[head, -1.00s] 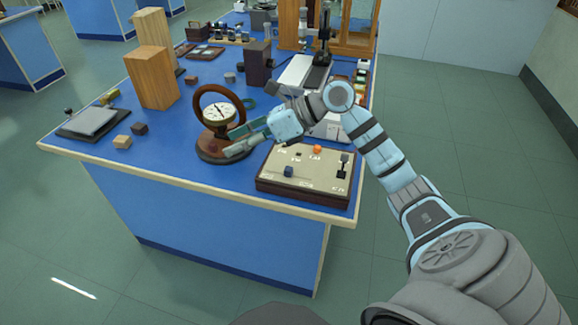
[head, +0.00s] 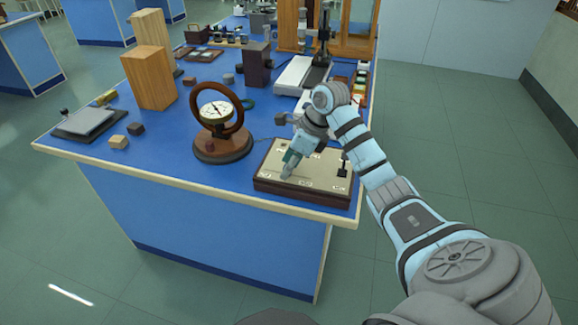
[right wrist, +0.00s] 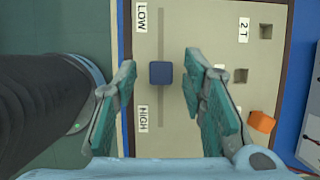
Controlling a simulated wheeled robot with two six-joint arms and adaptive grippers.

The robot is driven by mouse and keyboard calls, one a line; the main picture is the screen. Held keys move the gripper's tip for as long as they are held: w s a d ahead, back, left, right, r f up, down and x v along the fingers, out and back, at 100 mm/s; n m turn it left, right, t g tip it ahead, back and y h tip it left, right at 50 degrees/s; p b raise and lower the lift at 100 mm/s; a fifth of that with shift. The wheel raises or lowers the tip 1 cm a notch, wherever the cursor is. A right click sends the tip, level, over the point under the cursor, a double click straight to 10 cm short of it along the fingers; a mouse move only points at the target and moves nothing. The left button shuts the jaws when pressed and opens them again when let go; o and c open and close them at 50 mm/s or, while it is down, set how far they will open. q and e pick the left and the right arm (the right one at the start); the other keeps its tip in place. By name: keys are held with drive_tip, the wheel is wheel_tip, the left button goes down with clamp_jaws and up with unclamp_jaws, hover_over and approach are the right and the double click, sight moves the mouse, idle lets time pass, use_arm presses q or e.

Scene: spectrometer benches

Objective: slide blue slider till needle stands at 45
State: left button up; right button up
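The blue slider (right wrist: 161,73) sits in a straight slot between a LOW label (right wrist: 142,18) and a HIGH label (right wrist: 142,118) in the right wrist view. My right gripper (right wrist: 160,74) is open, one finger on each side of the slider with gaps between. In the head view my right gripper (head: 289,167) is low over the cream-topped control box (head: 325,181) and hides the slider. The round needle dial (head: 216,112) stands in a brown ring on a round base. Its numbers are too small to read. My left gripper is out of view.
An orange knob (right wrist: 262,121) and square sockets (right wrist: 240,76) lie right of the slot in the wrist view. A black lever (head: 343,167) stands at the box's right end. The box is near the table's front right edge. Wooden blocks (head: 150,78) stand at the left.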

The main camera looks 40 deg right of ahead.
clamp_jaws()
drive_tip(key=shift+s+d+p, duration=0.15)
drive_tip(key=shift+s+p, duration=0.1)
drive_tip(key=shift+p, duration=0.05)
drive_tip(key=shift+s+d, duration=0.1)
unclamp_jaws()
